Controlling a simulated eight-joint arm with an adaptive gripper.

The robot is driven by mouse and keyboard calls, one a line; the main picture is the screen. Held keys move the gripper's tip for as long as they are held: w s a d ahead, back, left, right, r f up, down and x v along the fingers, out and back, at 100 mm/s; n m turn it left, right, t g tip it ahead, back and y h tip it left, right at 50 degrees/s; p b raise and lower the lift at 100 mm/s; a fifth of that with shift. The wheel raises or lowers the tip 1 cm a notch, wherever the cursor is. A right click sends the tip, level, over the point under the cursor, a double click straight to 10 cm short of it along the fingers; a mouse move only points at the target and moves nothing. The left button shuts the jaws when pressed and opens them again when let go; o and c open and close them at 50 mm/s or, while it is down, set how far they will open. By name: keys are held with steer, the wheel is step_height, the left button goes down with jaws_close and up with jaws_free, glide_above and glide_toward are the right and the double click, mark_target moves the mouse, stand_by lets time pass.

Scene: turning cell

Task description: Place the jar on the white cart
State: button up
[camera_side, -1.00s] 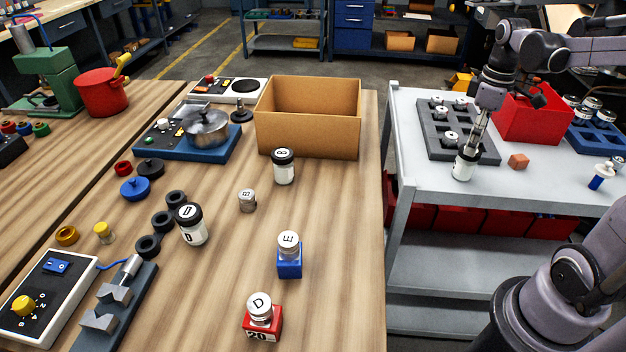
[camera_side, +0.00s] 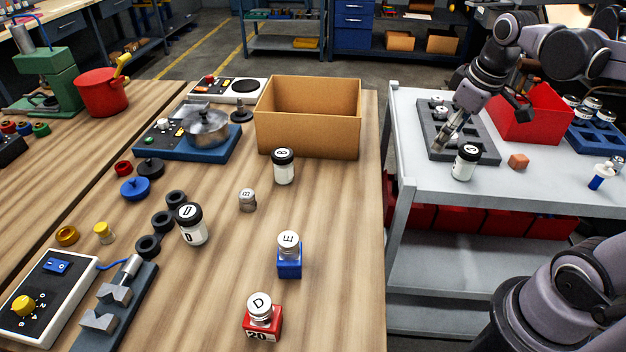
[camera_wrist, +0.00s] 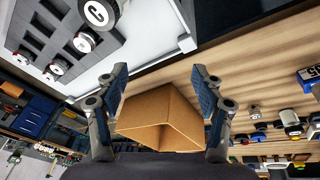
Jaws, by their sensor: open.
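A white jar with a black lid marked C or G (camera_side: 464,163) stands upright on the white cart (camera_side: 530,190), near its left front edge. Its lid also shows at the top of the wrist view (camera_wrist: 98,13). My gripper (camera_side: 438,146) is up and left of the jar, over the grey tray, with nothing held. In the wrist view my gripper's two fingers (camera_wrist: 158,88) are wide apart and empty. Two similar black-lidded jars stand on the wooden table, one marked B (camera_side: 284,167) and one marked D (camera_side: 191,225).
A cardboard box (camera_side: 308,135) stands on the table's right side.

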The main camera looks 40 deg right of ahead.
steer(key=s+a+f+m+t+y, duration=0.1)
steer(key=a+f+t, duration=0.3)
steer(key=a, duration=0.6)
steer(key=shift+a+f+m, duration=0.2)
steer(key=shift+f+m, duration=0.15)
steer(key=shift+m, duration=0.15)
steer(key=shift+s, duration=0.1)
stand_by(0.3)
